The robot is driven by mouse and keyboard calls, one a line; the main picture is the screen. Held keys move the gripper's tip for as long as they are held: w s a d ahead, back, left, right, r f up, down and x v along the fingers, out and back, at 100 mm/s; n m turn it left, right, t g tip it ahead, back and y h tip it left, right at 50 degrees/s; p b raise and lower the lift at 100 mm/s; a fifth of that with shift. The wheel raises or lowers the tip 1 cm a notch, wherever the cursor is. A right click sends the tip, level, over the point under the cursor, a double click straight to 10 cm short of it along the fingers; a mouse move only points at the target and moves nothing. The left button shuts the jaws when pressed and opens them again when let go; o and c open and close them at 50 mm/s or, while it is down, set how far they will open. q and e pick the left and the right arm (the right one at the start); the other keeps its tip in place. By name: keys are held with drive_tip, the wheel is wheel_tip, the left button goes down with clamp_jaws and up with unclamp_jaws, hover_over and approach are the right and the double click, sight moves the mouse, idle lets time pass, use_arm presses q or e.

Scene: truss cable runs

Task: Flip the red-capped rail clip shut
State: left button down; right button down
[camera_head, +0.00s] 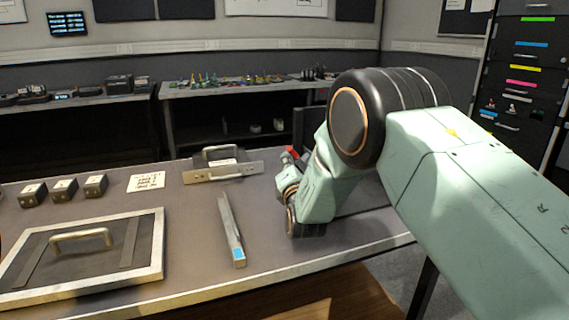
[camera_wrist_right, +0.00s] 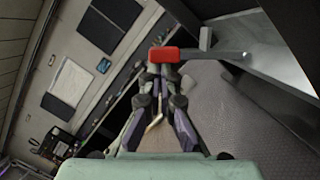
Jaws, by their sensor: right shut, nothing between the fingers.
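The red cap of the rail clip (camera_wrist_right: 164,54) shows in the right wrist view, just beyond my right fingertips. A grey metal arm (camera_wrist_right: 222,56) runs right from the cap, past a short upright piece. In the head view a small red part (camera_head: 291,152) shows just left of my right arm. My right gripper (camera_wrist_right: 166,72) is shut and empty, its tips at or very near the cap; I cannot tell if they touch. In the head view the right gripper (camera_head: 287,172) is partly hidden by my own wrist.
A flat bar with a blue end (camera_head: 231,230) lies on the workbench. A handled plate (camera_head: 222,171) stands behind it. A framed panel with a handle (camera_head: 150,265) lies at front left, several small dark blocks (camera_head: 65,189) behind it. The bench front edge is near my arm.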

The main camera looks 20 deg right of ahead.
drive_tip(key=shift+d+r+m+p, duration=0.5)
drive_tip(key=shift+d+r+p, duration=0.3)
drive_tip(key=shift+r+p, duration=0.3)
drive_tip(key=shift+d+r+m+p, duration=0.2)
drive_tip(key=shift+d+r+p, duration=0.1)
drive_tip(key=shift+d+p, duration=0.2)
drive_tip(key=shift+d+r+m+p, duration=0.25)
drive_tip(key=shift+d+p, duration=0.15)
drive_tip(key=shift+d, duration=0.15)
drive_tip(key=shift+w+a+f, duration=0.1)
